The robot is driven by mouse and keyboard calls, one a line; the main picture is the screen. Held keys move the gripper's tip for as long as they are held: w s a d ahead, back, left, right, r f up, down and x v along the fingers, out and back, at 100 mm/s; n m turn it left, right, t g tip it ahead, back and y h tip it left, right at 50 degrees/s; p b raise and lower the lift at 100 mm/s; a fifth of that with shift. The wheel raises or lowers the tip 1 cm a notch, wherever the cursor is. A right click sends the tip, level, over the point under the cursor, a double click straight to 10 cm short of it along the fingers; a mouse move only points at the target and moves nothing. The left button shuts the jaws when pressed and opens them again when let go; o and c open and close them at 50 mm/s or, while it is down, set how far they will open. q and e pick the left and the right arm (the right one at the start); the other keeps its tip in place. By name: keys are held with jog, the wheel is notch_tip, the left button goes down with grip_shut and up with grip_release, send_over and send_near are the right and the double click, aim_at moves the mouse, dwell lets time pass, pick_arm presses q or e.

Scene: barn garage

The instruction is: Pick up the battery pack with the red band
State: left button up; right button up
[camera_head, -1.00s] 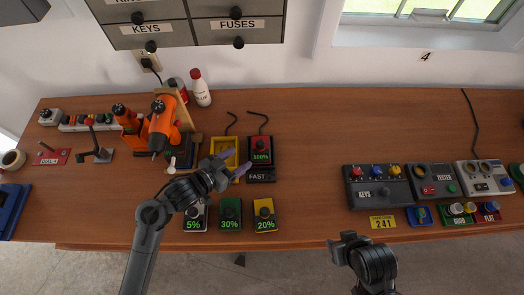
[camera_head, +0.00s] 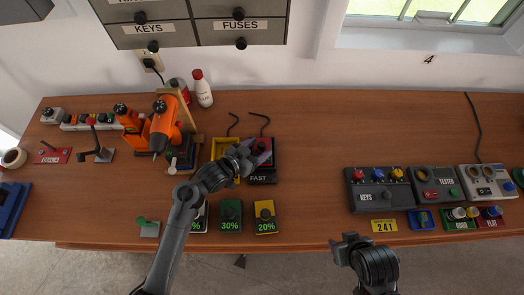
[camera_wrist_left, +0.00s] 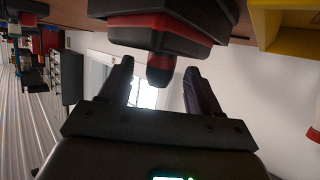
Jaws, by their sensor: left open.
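The battery pack with the red band (camera_head: 263,143) sits in the black charger marked FAST (camera_head: 262,180), partly hidden by my left gripper (camera_head: 254,150). In the left wrist view the red and black pack (camera_wrist_left: 165,32) is directly ahead, its dark knob pointing between the fingers. My left gripper (camera_wrist_left: 159,78) is open, with one finger on each side of the knob; I cannot tell whether they touch it. My right gripper (camera_head: 345,240) is low at the bench's front edge, far from the pack; its jaws are not clear.
A yellow charger (camera_head: 216,149) stands just left of the FAST one. An orange drill (camera_head: 163,125) is farther left.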

pick_arm(q)
jog(key=shift+c, duration=0.3)
grip_shut()
jog(key=shift+r, duration=0.2)
